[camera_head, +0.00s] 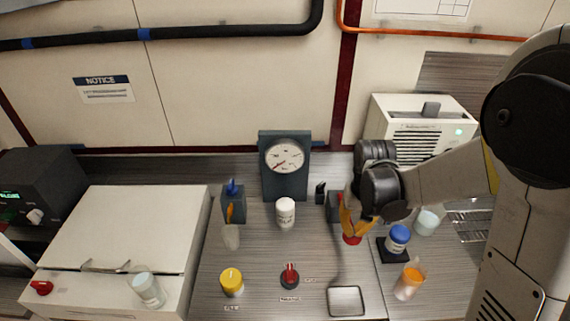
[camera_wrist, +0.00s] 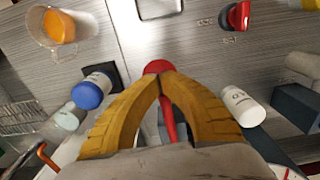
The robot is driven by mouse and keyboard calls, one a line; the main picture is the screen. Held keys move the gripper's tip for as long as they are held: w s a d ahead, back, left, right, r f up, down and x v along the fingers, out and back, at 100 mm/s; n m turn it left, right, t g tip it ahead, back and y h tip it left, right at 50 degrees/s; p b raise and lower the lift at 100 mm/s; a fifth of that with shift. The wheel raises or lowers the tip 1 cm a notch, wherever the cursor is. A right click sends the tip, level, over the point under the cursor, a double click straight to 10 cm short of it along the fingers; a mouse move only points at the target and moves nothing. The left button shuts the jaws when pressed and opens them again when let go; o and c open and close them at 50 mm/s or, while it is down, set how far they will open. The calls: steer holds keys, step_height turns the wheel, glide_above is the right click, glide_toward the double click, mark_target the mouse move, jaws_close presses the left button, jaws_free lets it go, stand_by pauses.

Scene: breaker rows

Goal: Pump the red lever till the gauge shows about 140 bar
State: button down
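The red lever has a round red knob (camera_wrist: 158,67) and a red shaft (camera_wrist: 168,122), both showing in the wrist view. My gripper (camera_wrist: 160,80) has its yellow fingertips brought together right at the knob, with the shaft seen between the fingers. In the head view the lever's red end (camera_head: 352,239) shows just below my gripper (camera_head: 352,228); my fingers and wrist hide most of the lever and its base. The round white gauge (camera_head: 285,156) stands on a dark panel at the back. Its red needle points to the lower left; the numbers are too small to read.
A red knob on a dark base (camera_head: 290,275) sits front centre. A white bottle (camera_head: 285,212), a yellow-lidded jar (camera_head: 232,282), a blue-capped bottle (camera_head: 398,238) and an orange-filled beaker (camera_head: 409,282) stand around. A metal tray (camera_head: 346,301) lies at the front.

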steer(key=shift+f+b, duration=2.55)
steer(key=shift+f, duration=0.5)
steer(key=shift+r, duration=0.1)
step_height(320, 180, up, 10)
steer(key=p, duration=0.7)
steer(key=shift+r, duration=0.1)
steer(key=shift+f+b, duration=4.25)
steer(key=shift+f, duration=0.95)
steer(key=shift+r, duration=0.15)
